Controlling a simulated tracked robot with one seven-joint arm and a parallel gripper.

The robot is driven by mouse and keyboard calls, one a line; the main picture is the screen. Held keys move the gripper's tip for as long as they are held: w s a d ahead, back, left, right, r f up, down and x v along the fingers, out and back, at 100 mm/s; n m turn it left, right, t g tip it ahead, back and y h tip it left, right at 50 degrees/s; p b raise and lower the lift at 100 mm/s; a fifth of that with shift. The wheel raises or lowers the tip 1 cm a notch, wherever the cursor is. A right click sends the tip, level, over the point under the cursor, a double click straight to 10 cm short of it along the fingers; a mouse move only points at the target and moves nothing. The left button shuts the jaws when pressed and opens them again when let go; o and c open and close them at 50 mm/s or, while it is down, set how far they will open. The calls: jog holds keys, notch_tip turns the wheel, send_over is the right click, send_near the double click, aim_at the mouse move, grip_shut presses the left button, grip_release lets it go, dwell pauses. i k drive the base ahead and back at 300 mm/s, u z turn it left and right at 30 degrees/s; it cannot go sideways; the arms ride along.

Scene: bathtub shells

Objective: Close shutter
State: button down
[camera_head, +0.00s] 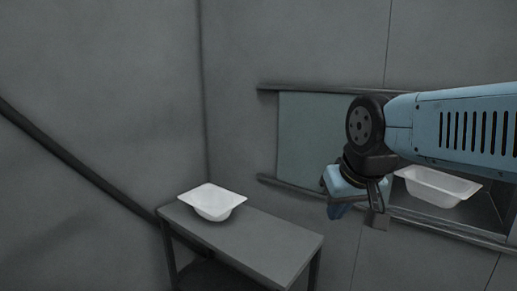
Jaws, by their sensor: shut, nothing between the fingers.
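The shutter (305,140) is a flat grey-green panel between an upper rail (268,87) and a lower rail (268,181) on the right wall. It stands at the left end of the rails. To its right is an opening (493,205) in the wall with a white bathtub shell (437,186) inside, uncovered in the part I see. My gripper (357,216) is shut and empty, pointing down in front of the shutter's right part and the opening's left edge. My arm hides the shutter's right edge and much of the opening. I cannot tell whether the gripper touches the shutter.
A grey table (262,246) stands in the corner at the lower middle, with another white bathtub shell (213,201) on its left end. A dark diagonal rail (75,163) runs along the left wall. The table's right part is bare.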

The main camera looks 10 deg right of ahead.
aim_at(312, 137)
jog(key=z, duration=0.2)
jog(key=i, duration=0.9)
jog(key=u, duration=0.1)
